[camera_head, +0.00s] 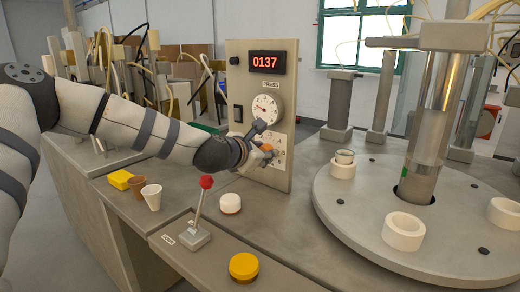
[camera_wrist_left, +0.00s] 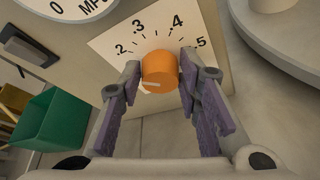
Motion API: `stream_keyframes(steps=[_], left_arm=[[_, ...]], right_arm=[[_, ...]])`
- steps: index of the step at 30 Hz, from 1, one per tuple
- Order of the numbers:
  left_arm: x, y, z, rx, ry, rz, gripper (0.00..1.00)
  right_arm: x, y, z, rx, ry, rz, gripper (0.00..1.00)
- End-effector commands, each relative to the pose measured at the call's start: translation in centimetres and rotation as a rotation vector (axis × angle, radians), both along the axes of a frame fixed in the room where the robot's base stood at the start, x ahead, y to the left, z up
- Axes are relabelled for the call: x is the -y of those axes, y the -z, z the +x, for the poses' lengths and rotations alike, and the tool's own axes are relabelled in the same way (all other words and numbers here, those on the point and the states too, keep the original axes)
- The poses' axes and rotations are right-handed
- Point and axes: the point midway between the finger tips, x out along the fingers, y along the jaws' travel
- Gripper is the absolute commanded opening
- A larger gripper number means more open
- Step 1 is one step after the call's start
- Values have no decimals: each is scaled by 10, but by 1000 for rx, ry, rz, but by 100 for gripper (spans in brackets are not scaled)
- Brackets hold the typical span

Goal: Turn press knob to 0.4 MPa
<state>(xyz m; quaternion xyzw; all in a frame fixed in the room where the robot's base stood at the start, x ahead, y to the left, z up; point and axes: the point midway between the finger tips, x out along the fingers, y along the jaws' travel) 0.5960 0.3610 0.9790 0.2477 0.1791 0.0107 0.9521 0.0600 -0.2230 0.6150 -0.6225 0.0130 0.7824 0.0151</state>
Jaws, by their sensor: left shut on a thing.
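The orange press knob (camera_head: 267,149) sits on the lower part of the upright panel (camera_head: 236,76). In the left wrist view the knob (camera_wrist_left: 161,70) has a white mark at its lower left, away from the .4 and on the .2 side. The printed scale (camera_wrist_left: 150,33) around it shows .2, .3, .4 and .5. My left gripper (camera_head: 262,146) is shut on the knob, with one finger on each side in the wrist view (camera_wrist_left: 159,76). The round PRESS gauge (camera_head: 266,109) is above; its needle reading is too small to tell. My right gripper is out of view.
A red-topped lever (camera_head: 205,183), a yellow button (camera_head: 243,267) and a white-and-red button (camera_head: 230,203) stand on the bench. A large round turntable (camera_head: 350,215) is on the right. Two cups (camera_head: 152,196) stand left.

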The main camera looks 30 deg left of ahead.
Motion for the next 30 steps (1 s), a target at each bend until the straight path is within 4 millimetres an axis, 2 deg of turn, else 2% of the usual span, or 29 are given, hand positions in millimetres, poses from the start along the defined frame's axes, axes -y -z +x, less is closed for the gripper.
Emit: stream_keyframes(steps=[30], left_arm=[[5,7,0,75,0,963,3]], right_arm=[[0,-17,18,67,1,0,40]])
